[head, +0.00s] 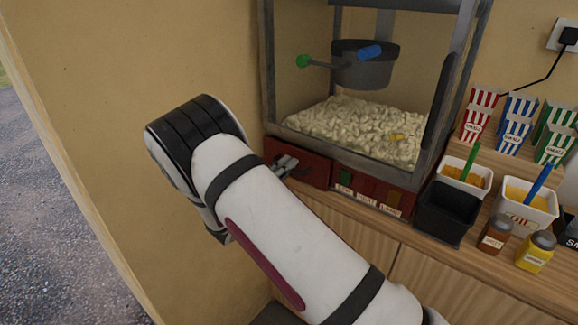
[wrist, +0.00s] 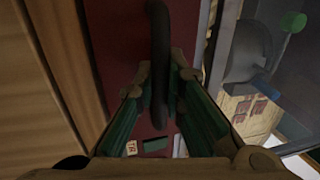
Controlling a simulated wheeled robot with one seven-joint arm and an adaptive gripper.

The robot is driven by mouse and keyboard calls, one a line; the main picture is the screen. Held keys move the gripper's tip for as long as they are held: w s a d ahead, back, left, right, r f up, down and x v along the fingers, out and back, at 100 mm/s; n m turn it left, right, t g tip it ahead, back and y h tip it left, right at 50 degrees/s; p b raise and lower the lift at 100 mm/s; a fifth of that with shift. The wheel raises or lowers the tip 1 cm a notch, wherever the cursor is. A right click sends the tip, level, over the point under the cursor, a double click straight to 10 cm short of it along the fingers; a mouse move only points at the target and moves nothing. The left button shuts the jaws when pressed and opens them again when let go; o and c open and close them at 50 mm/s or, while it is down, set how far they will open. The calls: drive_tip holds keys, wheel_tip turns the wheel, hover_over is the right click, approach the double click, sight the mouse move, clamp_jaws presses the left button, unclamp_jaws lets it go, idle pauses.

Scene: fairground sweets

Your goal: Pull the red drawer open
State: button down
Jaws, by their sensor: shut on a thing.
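The red drawer (head: 305,168) is at the lower left of the popcorn machine's base, partly hidden by my arm. In the wrist view, its red front (wrist: 112,40) fills the upper middle, with a dark curved handle (wrist: 157,40) across it. My gripper (head: 284,167) is at the drawer front in the head view. In the wrist view, the fingers of my gripper (wrist: 158,82) are on both sides of the handle, shut on it. I cannot tell whether the drawer stands out from the base.
The popcorn machine (head: 440,95) stands on a wooden counter (head: 440,248). A black bin (head: 446,213), sauce tubs (head: 528,202), shakers (head: 536,252) and striped popcorn boxes (head: 480,115) are to the right. A plain wall (head: 110,50) is left of the machine.

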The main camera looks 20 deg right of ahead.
drive_tip(key=r+v, duration=0.2)
drive_tip(key=v, duration=0.8)
drive_tip(key=r+v, duration=0.1)
drive_tip(key=v, duration=0.9)
drive_tip(key=shift+s+a+r+p, duration=0.2)
drive_tip(key=shift+a+r+p, duration=0.05)
drive_tip(key=shift+r+p, duration=0.1)
drive_tip(key=c, duration=1.9)
unclamp_jaws()
drive_tip(key=v, duration=1.2)
